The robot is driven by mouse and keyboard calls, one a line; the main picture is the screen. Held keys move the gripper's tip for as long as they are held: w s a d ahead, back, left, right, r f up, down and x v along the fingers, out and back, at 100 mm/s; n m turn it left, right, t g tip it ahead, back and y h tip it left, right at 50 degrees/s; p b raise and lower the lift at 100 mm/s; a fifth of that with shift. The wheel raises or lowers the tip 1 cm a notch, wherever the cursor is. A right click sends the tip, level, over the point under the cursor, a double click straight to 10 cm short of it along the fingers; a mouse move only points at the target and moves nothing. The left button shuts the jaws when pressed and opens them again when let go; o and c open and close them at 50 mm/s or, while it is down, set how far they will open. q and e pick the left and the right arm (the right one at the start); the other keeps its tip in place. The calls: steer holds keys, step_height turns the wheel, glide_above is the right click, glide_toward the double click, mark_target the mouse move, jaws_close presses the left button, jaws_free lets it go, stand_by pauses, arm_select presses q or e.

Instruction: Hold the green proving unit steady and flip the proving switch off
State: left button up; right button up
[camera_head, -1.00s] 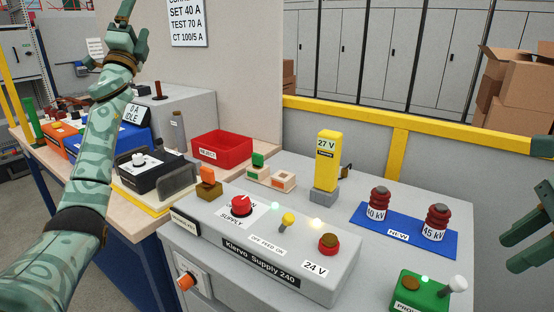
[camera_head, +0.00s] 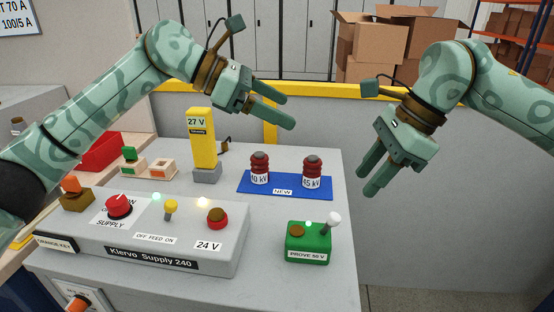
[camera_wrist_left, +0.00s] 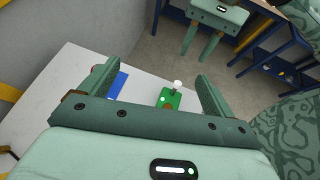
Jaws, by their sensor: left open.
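The green proving unit (camera_head: 307,243), labelled PROVE 50 V, stands on the grey bench top near its right edge. Its proving switch (camera_head: 333,220) is a lever with a white knob, leaning up to the right. A small pale lamp glows beside it. My left gripper (camera_head: 288,111) is open and empty, above and behind the unit. In the left wrist view the unit (camera_wrist_left: 169,99) shows beyond the spread fingers, with clear space around it. My right gripper (camera_head: 367,180) is empty, its fingers apart, pointing down to the right of and above the unit.
The Klervo supply box (camera_head: 140,245) with knobs and a yellow lever is left of the unit. Behind the unit, a blue mat (camera_head: 285,190) bears two red insulators. A yellow 27 V tester (camera_head: 202,140) stands upright behind. Bench space directly around the unit is clear.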

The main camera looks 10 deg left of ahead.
arm_select(q)
steer(key=s+d+f+m+g+y, duration=0.2)
steer(key=s+f+y, duration=0.25)
steer(key=f, duration=0.25)
steer(key=y, duration=0.3)
glide_toward(307, 232)
steer(key=shift+g, duration=0.4)
steer(key=x, duration=1.1)
steer(key=shift+w+f, duration=0.1)
steer(key=shift+w, duration=0.25)
steer(key=c, duration=1.2)
steer(key=shift+c, duration=0.2)
arm_select(e)
steer(key=shift+s+f, duration=0.1)
steer(key=shift+f, duration=0.15)
jaws_close()
step_height(307, 232, down, 9)
steer(key=s+m+g+y, duration=0.3)
steer(key=m+g+y, duration=0.2)
steer(key=m+y, duration=0.4)
steer(key=d+f+m+t+y, duration=0.8)
steer(key=d+m, duration=0.4)
steer(key=m, duration=0.1)
steer(key=shift+w+t, duration=0.25)
steer(key=shift+t, duration=0.15)
